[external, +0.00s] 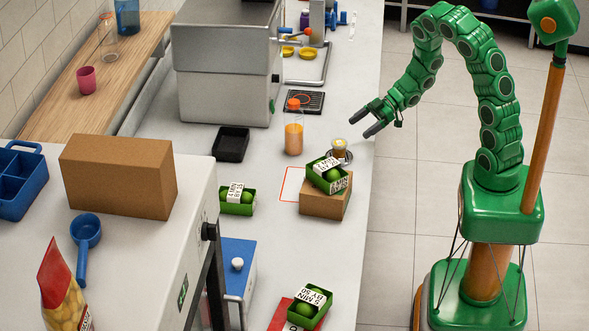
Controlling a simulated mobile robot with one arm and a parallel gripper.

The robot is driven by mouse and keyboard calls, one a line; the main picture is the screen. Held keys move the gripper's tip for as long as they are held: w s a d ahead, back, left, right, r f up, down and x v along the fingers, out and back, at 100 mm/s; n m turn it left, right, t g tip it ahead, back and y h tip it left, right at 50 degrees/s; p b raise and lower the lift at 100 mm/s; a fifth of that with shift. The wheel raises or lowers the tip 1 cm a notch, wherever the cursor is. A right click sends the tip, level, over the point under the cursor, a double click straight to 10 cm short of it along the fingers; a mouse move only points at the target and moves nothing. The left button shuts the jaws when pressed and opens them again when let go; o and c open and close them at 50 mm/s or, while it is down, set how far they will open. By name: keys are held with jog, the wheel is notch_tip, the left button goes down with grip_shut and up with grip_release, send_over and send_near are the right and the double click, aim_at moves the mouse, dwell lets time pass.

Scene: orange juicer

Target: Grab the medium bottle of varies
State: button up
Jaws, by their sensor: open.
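A small jar with a light lid (339,146) stands just below my gripper, partly hidden by a green box. A clear glass bottle (108,40) stands on the wooden shelf at the back left. My gripper (360,128) is open and empty, its dark fingers pointing left, above the counter's right edge. It is apart from the orange bottle and appears above the jar.
Green boxes with lime-like fruit (326,174) sit around, one on a cardboard block (325,202). A black tray (231,144) and a large grey machine (228,75) stand left of the orange bottle. A dark grate (302,101) lies behind it.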

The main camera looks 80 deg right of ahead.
jog(key=shift+o, duration=0.4)
jog(key=shift+o, duration=0.6)
jog(key=n+t+y, duration=0.2)
jog(key=y, duration=0.3)
send_near(286, 118)
jog(key=shift+x, duration=4.3)
jog(key=shift+c, duration=0.3)
jog(key=c, duration=1.7)
